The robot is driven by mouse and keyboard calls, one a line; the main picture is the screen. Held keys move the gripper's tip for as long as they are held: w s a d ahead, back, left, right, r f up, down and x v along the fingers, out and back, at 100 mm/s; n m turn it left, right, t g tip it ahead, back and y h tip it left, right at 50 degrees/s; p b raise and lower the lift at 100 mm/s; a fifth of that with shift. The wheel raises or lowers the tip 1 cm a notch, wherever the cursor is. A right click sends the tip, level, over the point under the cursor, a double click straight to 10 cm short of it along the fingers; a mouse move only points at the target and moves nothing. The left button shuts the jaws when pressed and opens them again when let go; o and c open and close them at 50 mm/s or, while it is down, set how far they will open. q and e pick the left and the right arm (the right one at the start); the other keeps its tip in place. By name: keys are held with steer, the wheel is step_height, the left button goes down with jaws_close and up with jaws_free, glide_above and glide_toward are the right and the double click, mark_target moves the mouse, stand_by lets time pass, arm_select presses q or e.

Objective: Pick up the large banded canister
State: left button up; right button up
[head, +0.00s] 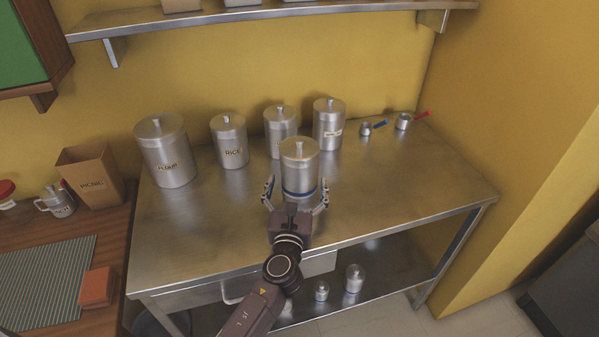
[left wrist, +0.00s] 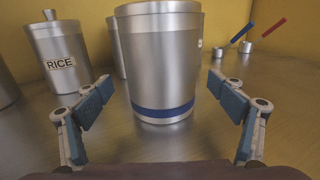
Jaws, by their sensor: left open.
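The large banded canister (head: 299,167) is a steel cylinder with a knobbed lid and a blue band near its base. It stands upright on the steel table, in front of the other canisters. In the left wrist view the canister (left wrist: 163,62) fills the middle, its top cut off. My left gripper (head: 296,192) is open, with one finger on each side of the canister's lower front. In the left wrist view the fingers (left wrist: 166,108) are spread wide, with gaps between them and the canister. My right gripper is not in view.
On the steel table (head: 400,205), a flour canister (head: 167,152), a rice canister (head: 229,142) and two more canisters (head: 281,122) (head: 328,125) stand behind. Two small steel cups with blue (head: 366,129) and red (head: 403,121) handles sit at back right.

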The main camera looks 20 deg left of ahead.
arm_select(q)
steer(key=x, duration=0.4)
steer(key=shift+r, duration=0.1)
steer(key=shift+d, duration=0.1)
steer(key=shift+c, duration=0.5)
steer(key=c, duration=1.3)
